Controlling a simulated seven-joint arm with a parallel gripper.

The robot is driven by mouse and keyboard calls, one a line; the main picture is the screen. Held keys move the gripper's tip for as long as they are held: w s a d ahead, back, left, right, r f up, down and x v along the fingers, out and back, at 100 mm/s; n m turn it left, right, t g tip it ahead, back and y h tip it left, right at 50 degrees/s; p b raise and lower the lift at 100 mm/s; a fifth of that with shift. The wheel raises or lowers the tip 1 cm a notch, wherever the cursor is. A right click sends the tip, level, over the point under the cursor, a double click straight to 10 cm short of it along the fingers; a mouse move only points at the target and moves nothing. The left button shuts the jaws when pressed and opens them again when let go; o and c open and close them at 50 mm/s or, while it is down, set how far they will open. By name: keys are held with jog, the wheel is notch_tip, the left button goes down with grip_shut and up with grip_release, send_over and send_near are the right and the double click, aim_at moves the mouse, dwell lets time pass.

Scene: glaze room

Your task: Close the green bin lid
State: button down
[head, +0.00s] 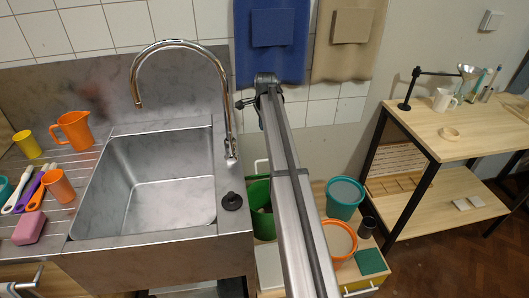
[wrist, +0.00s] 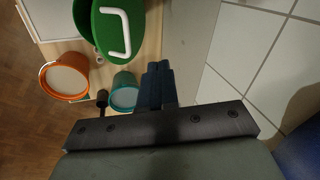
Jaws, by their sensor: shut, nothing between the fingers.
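The green bin (head: 263,224) stands on the low wooden surface beside the sink, partly hidden behind my arm in the head view. Its green lid (wrist: 107,52) with a white loop handle (wrist: 127,35) shows at the top of the wrist view. The lid looks raised, and a strip of the bin (wrist: 82,18) shows to its left. My gripper (wrist: 158,68) is shut and empty, with its dark fingertips below and right of the lid in the wrist view, apart from it. I cannot clearly make out the fingers in the head view.
A teal bucket (head: 344,188) and an orange bucket (head: 340,228) stand right of the bin. A dark cup (head: 366,227) and a green block (head: 370,261) are near them. The steel sink (head: 150,236) with its tall tap (head: 228,110) is on the left, the tiled wall (head: 325,90) behind.

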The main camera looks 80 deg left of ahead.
notch_tip(320, 180, down, 13)
jog(key=d+n+h, duration=0.1)
jog(key=n+h, duration=0.1)
jog(key=n, duration=1.3)
jog(key=shift+w+f, duration=0.1)
jog(key=shift+d, duration=0.15)
